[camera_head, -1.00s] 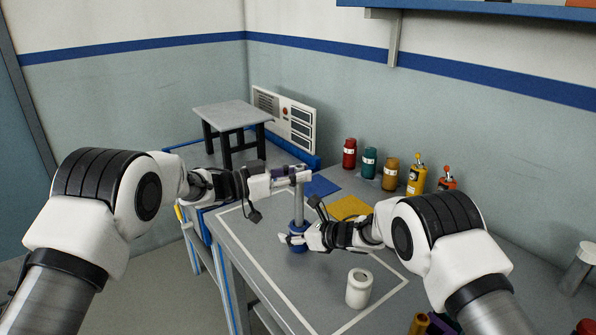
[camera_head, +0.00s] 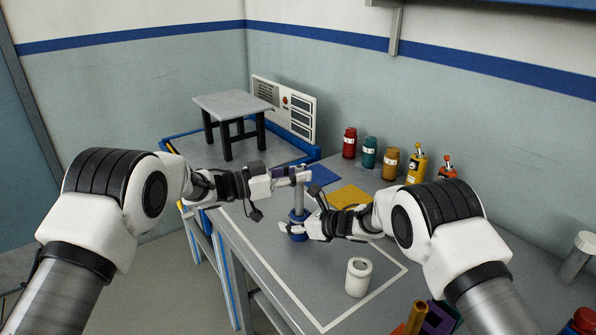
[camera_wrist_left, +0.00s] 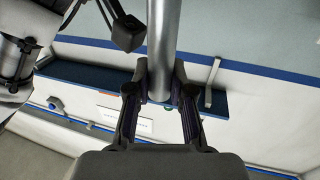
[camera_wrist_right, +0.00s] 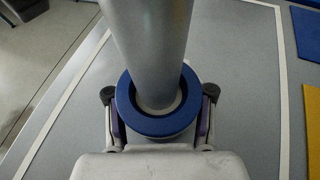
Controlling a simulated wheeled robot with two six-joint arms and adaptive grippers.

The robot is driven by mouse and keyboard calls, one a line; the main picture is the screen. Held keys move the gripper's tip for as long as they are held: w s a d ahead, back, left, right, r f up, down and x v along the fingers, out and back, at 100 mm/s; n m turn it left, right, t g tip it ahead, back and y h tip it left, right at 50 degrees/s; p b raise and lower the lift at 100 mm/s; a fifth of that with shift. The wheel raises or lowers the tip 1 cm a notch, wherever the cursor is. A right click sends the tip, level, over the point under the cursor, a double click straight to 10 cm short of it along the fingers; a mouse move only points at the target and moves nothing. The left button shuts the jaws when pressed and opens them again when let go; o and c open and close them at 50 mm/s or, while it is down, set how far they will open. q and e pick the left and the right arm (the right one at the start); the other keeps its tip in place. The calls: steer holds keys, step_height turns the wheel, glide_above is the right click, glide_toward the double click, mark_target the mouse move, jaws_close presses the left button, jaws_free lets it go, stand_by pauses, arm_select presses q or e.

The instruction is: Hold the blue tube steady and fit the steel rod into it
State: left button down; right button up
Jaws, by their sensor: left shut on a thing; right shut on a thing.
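The steel rod (camera_head: 298,199) stands upright. My left gripper (camera_head: 293,177) is shut on it near its upper part; the rod also shows between the fingers in the left wrist view (camera_wrist_left: 163,45). The blue tube (camera_head: 297,215) stands below the rod on the table, with my right gripper (camera_head: 291,229) shut around it. In the right wrist view the blue rim (camera_wrist_right: 130,118) encircles the rod's lower end (camera_wrist_right: 150,60), with a pale inner ring around it. The rod lines up with the tube's mouth; how deep it sits is hidden.
A white canister (camera_head: 359,278) stands on the table near my right forearm. Several bottles (camera_head: 391,162) line the wall. A yellow mat (camera_head: 349,196) and a blue mat (camera_head: 322,174) lie behind the tube. A small stool (camera_head: 232,104) stands at the back left.

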arm_select(q)
steer(key=shift+f, duration=0.4)
steer(key=shift+f, duration=0.25)
steer(key=shift+f, duration=0.6)
steer(key=c, duration=0.9)
jaws_free()
steer(key=shift+c, duration=0.2)
steer(key=v, duration=1.2)
